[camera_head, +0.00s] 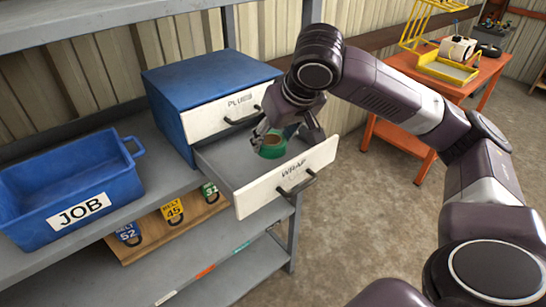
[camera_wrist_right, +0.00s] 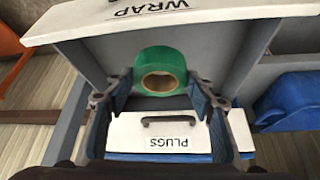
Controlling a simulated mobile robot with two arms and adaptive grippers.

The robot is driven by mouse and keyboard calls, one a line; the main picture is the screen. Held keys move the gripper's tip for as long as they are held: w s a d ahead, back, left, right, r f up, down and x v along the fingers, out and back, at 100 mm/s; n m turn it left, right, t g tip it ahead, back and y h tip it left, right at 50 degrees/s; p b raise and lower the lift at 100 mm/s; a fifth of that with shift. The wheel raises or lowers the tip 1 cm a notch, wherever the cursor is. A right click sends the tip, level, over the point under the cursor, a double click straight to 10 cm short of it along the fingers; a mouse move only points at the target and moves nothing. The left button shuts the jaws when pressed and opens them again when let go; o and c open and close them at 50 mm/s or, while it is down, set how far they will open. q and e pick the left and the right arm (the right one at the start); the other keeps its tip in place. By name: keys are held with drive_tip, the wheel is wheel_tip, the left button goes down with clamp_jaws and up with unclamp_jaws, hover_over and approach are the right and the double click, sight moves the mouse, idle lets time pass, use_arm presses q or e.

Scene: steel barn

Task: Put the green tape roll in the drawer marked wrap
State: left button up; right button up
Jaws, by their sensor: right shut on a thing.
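The green tape roll (camera_head: 272,152) is between the fingers of my right gripper (camera_head: 288,135), which is shut on it. It is over the inside of the pulled-out drawer marked WRAP (camera_head: 257,197); I cannot tell whether it touches the drawer floor. In the right wrist view the roll (camera_wrist_right: 162,62) shows its brown core between the fingertips (camera_wrist_right: 160,92), with the back of the WRAP front (camera_wrist_right: 95,27) beyond. My left gripper is not in view.
The PLUGS drawer (camera_head: 205,118) above is shut in the blue cabinet (camera_head: 190,75). A blue JOB bin (camera_head: 115,180) stands left on the grey shelf. Belt tags hang on a board (camera_head: 150,233) below. An orange table (camera_head: 483,72) stands at the back right.

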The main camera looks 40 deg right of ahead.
sight(273, 156)
drive_tip(key=shift+f, duration=0.7)
wheel_tip(273, 156, down, 4)
drive_tip(key=shift+r, duration=0.2)
drive_tip(key=shift+f, duration=0.3)
drive_tip(key=o, duration=1.2)
drive_tip(key=shift+c, duration=0.2)
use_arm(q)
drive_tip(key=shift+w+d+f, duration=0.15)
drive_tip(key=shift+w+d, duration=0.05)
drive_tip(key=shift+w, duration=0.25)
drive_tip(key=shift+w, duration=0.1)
